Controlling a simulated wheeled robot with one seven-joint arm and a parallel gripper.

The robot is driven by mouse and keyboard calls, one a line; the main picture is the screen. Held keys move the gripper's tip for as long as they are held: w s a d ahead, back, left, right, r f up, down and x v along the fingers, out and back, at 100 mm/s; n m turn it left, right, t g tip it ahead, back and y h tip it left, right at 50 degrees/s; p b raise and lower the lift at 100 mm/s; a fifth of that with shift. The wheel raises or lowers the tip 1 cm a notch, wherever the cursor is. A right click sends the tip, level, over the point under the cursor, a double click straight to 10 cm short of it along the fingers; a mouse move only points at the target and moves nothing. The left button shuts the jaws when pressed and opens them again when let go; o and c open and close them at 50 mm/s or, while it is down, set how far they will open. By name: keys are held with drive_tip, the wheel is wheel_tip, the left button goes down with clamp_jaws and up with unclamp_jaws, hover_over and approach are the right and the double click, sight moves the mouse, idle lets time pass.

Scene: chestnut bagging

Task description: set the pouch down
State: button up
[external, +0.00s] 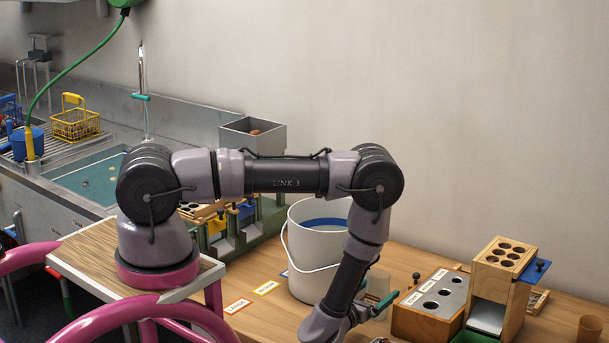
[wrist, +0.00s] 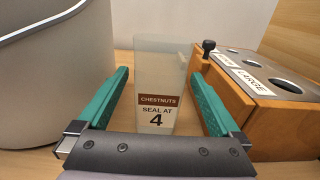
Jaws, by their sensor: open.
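The pouch (wrist: 158,72) is clear and upright, with a brown "CHESTNUTS" label and the words "SEAL AT 4" on its front. It appears to stand on the wooden table. In the wrist view my gripper (wrist: 160,78) is open, with one teal finger on each side of the pouch and a visible gap at both sides. In the external view the pouch (external: 379,284) shows partly behind my gripper (external: 374,306), low over the table. My wrist hides part of it there. I see no chestnuts inside the pouch.
A large white bucket (external: 306,252) stands close on the left. A wooden sizing box (external: 425,323) with holes and a "LARGE" label is close on the right. A taller wooden dispenser (external: 495,280) stands beyond it. Small coloured cards (external: 265,288) lie left of the bucket.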

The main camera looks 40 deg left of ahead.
sight(374, 290)
drive_tip(key=s, duration=0.8)
drive_tip(key=shift+s, duration=0.1)
drive_tip(key=shift+w+d+r, duration=0.1)
drive_tip(key=shift+w+r, duration=0.5)
drive_tip(key=shift+w, duration=0.15)
drive_tip(key=w, duration=0.5)
drive_tip(key=shift+w, duration=0.1)
drive_tip(key=shift+w+r, duration=0.15)
drive_tip(key=shift+w, duration=1.25)
drive_tip(key=shift+w+r, duration=0.1)
drive_tip(key=shift+w, duration=1.25)
clamp_jaws()
